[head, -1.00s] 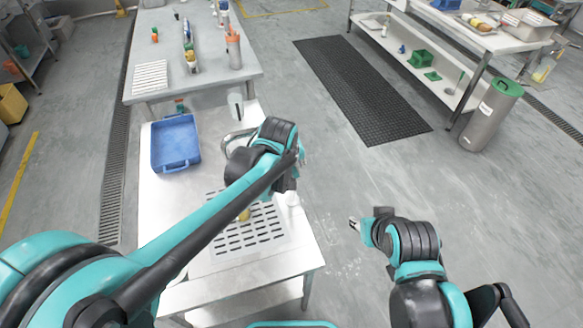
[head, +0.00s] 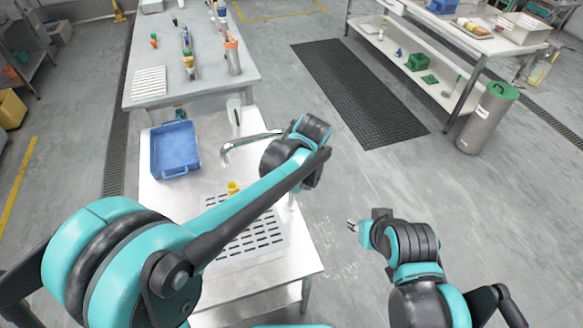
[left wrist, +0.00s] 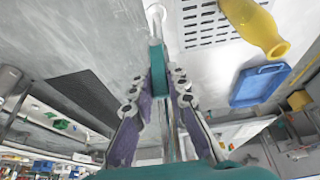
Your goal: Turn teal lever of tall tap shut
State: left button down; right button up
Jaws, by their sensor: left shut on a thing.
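The tall tap shows in the head view as a curved chrome spout (head: 247,143) over the white table; its body is mostly hidden behind my left arm. In the left wrist view the teal lever (left wrist: 157,58) stands between the purple-padded fingers of my left gripper (left wrist: 159,84), which is shut on it. A pale metal post (left wrist: 155,14) shows just beyond the lever. In the head view the left fingers are hidden behind the wrist. My right gripper (head: 353,226) hangs over open floor right of the table, apart from everything; its finger gap is too small to judge.
A blue tray (head: 175,150) lies left of the tap. A yellow object (head: 233,187) stands at the slotted white drain board (head: 250,240); a yellow object (left wrist: 256,28) also shows in the wrist view. A grey table stands behind.

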pick_arm(q)
jog(key=shift+d, duration=0.1)
jog(key=c, duration=1.5)
grip_release()
jog(key=v, duration=1.2)
jog(key=shift+d, duration=0.2)
